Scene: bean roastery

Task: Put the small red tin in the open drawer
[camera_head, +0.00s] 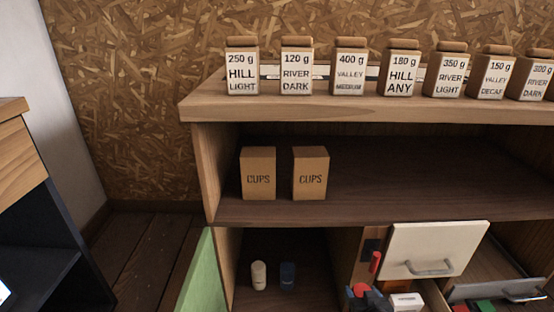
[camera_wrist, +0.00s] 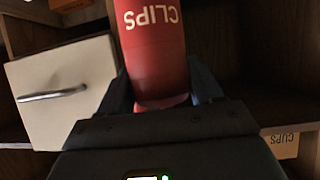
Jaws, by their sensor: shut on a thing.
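A red tin (camera_wrist: 152,45) marked CLIPS fills the top middle of the wrist view, its lettering upside down. My gripper (camera_wrist: 163,92) is shut on it, with dark fingers on both sides. In the head view a small red shape (camera_head: 375,262) stands slightly tilted beside a cream panel with a handle (camera_head: 432,250); I cannot tell for sure that it is the tin. The cream panel also shows at the left in the wrist view (camera_wrist: 62,92). A pulled-out drawer front with a metal handle (camera_head: 505,289) is at the lower right; its inside is mostly hidden.
Two CUPS boxes (camera_head: 258,174) (camera_head: 310,173) stand on the middle shelf. Several labelled jars (camera_head: 297,70) line the top. A white box (camera_head: 406,302) and red and green items (camera_head: 485,306) are low down.

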